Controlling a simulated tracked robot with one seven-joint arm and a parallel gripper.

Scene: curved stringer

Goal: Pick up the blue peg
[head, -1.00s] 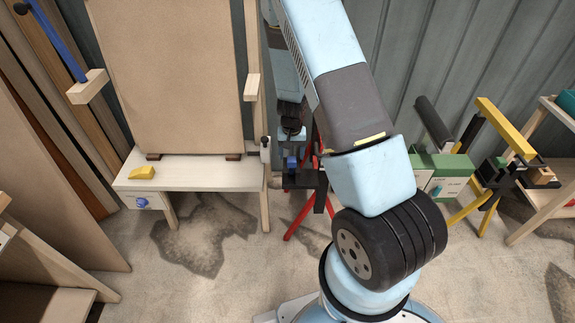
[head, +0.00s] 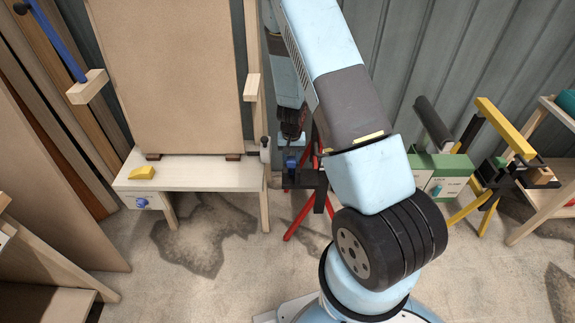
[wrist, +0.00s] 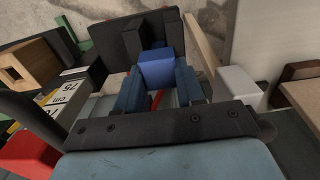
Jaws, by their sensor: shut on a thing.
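The blue peg (wrist: 157,68) shows as a blue block between the two fingers of my gripper (wrist: 158,88) in the wrist view. My gripper is shut on it. In the head view the peg (head: 291,162) is a small blue patch at the black stand (head: 300,180), just right of the white bench. My gripper (head: 291,148) is right above it there, partly dark and small. The peg's lower part is hidden, so I cannot tell whether it still touches the stand.
A white bench (head: 200,175) with a yellow block (head: 142,173) and an upright brown board (head: 170,80) stands left of the stand. Red legs (head: 297,221) show under the stand. A green box (head: 440,172) and a yellow-topped stand (head: 505,128) are at the right.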

